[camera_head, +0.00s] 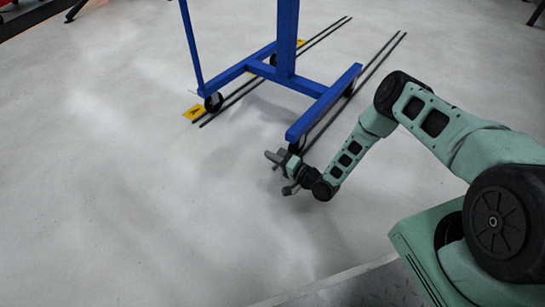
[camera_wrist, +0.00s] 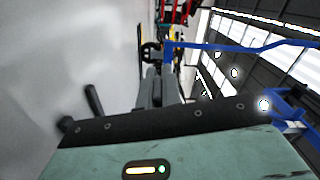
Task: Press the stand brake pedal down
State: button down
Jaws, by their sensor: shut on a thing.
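The blue stand (camera_head: 287,50) stands on the floor on casters. Its near right foot (camera_head: 318,108) ends beside my gripper (camera_head: 278,165), with a dark caster (camera_head: 296,144) under that end. My gripper is low, just in front of this caster. In the wrist view, my grey gripper (camera_wrist: 160,90) points toward a black wheel (camera_wrist: 151,51) under a blue bar (camera_wrist: 205,45). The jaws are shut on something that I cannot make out. I cannot pick out the brake pedal clearly; it is small or hidden by the jaws.
Two pairs of dark rails (camera_head: 375,65) run along the floor by the stand. The pale floor (camera_head: 120,190) to the left is clear. A floor edge (camera_head: 330,281) lies in front.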

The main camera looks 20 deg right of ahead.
jog(key=c, duration=1.6)
grip_release()
jog(key=shift+d, duration=0.1)
jog(key=p+v, duration=0.4)
jog(key=v, duration=1.3)
jog(key=shift+s+d, duration=0.1)
jog(key=shift+s, duration=0.1)
jog(key=shift+w+r, duration=0.1)
